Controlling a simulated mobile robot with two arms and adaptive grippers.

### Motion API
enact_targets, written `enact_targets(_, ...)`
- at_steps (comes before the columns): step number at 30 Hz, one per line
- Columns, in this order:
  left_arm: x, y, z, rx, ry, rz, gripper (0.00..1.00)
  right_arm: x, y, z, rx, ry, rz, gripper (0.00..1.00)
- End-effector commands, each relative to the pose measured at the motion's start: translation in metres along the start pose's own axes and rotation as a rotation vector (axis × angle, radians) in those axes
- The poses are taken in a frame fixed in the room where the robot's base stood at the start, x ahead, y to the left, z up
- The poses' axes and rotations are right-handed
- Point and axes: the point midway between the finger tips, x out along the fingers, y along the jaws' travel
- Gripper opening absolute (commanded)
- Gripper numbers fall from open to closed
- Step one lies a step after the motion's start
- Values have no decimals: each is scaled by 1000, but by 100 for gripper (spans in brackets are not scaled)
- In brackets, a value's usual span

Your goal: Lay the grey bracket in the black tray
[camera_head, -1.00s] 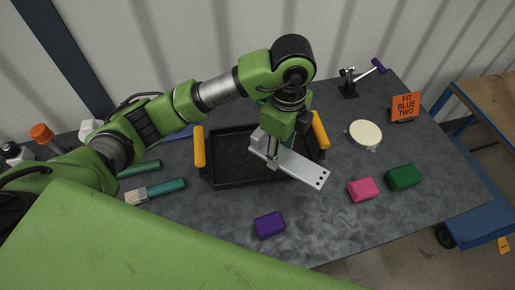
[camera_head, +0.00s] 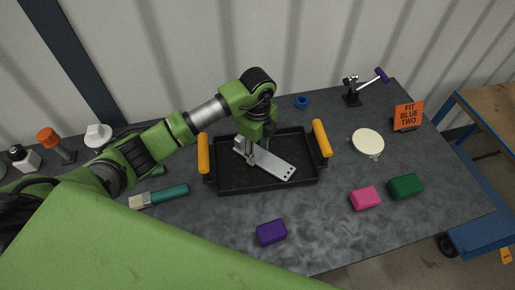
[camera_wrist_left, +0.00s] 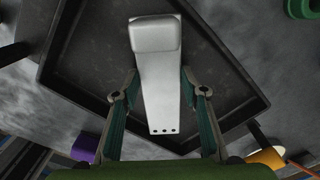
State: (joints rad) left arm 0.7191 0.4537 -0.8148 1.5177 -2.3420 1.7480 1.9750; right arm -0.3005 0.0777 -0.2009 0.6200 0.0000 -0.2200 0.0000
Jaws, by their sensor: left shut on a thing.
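The grey bracket (camera_head: 270,164) is a flat metal plate with small holes at one end and a raised block at the other. In the head view it is over the inside of the black tray (camera_head: 225,188), slanting down to the right. The wrist view shows the bracket (camera_wrist_left: 160,95) between the two fingers, within the tray's walls (camera_wrist_left: 85,95). My left gripper (camera_head: 251,161) is shut on the bracket from above. I cannot tell whether the bracket touches the tray floor. My right gripper is not in view.
The tray has orange handles (camera_head: 203,153) at both ends. Purple (camera_head: 271,232), pink (camera_head: 365,198) and green (camera_head: 405,186) blocks lie in front and to the right. A brush (camera_head: 160,196) lies left. A cream disc (camera_head: 368,143) and orange sign (camera_head: 408,116) are at right.

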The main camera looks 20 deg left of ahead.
Motion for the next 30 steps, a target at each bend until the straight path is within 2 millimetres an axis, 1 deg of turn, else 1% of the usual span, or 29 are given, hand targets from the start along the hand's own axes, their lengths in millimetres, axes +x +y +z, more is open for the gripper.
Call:
enact_targets(8, 3, 0, 0, 0, -1, -2, 12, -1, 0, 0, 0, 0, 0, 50)
enact_targets(12, 7, 0, 0, 0, -1, -1, 12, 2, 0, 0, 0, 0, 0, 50)
enact_targets(13, 6, 0, 0, 0, -1, -1, 48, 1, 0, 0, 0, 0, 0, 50)
enact_targets(14, 6, 0, 0, 0, -1, -1, 55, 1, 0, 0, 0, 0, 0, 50)
enact_targets(15, 6, 0, 0, 0, -1, -1, 57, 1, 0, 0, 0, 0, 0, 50)
enact_targets(24, 5, 0, 0, 0, -1, -1, 57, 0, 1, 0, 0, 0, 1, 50)
enact_targets(26, 2, 0, 0, 0, -1, -1, 57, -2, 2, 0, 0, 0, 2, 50)
enact_targets(28, -3, -1, 0, 0, -1, -3, 57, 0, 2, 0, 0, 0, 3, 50)
enact_targets(30, -14, -2, 0, 0, -1, -5, 57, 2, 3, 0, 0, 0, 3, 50)
